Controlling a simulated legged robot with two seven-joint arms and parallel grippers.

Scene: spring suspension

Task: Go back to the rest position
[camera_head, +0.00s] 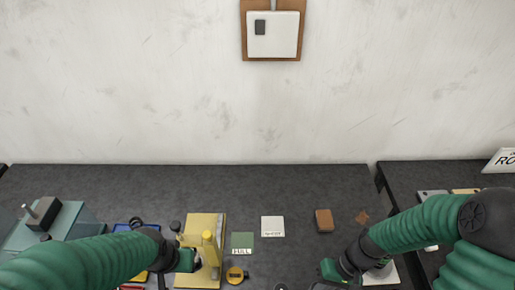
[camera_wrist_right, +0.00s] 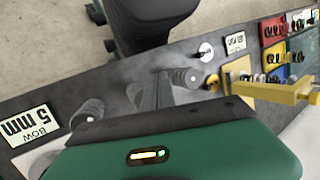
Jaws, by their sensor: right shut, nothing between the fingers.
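My right gripper (camera_head: 330,271) hangs low over the front of the table, right of centre in the head view. In the right wrist view its green housing fills the bottom, and its jaws are shut and empty. My left gripper (camera_head: 190,261) is beside the yellow fixture (camera_head: 207,228) with its upright post, at the left of the table. Its fingers are too small and too covered to tell open from shut. The yellow fixture also shows in the right wrist view (camera_wrist_right: 258,91), apart from my right gripper.
A teal box (camera_head: 62,225) stands at the left. Several labelled pads, including a white pad (camera_head: 272,226), and a brown block (camera_head: 324,220) lie mid-table. The back strip is clear.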

